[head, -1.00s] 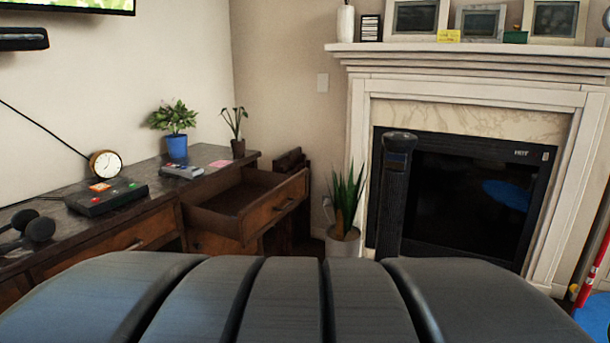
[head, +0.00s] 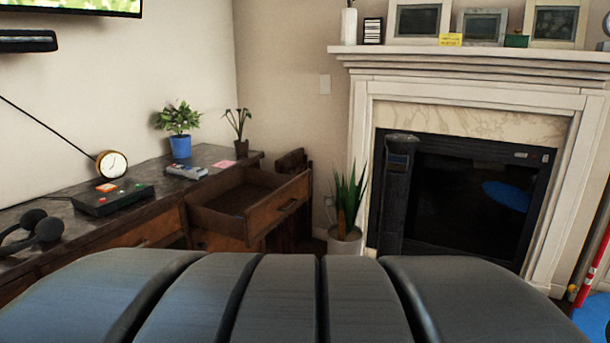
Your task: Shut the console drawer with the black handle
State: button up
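The wooden console (head: 60,222) runs along the left wall. Its drawer (head: 270,215) near the right end is pulled well out, with its inside showing and looking empty. A dark handle (head: 288,205) sits on the drawer's front. Another drawer front (head: 150,236) with a handle, further left on the console, looks shut. My gripper is not in view.
A large dark rounded shape fills the bottom of the picture and hides the floor. A potted plant (head: 346,238) and a black tower (head: 396,190) stand right of the drawer, before the fireplace (head: 470,200). Headphones (head: 40,230), a clock (head: 111,164) and plants (head: 180,147) stand on the console.

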aim_at(264, 200)
jog(key=i+l+z, duration=0.2)
jog(key=i, duration=1.6)
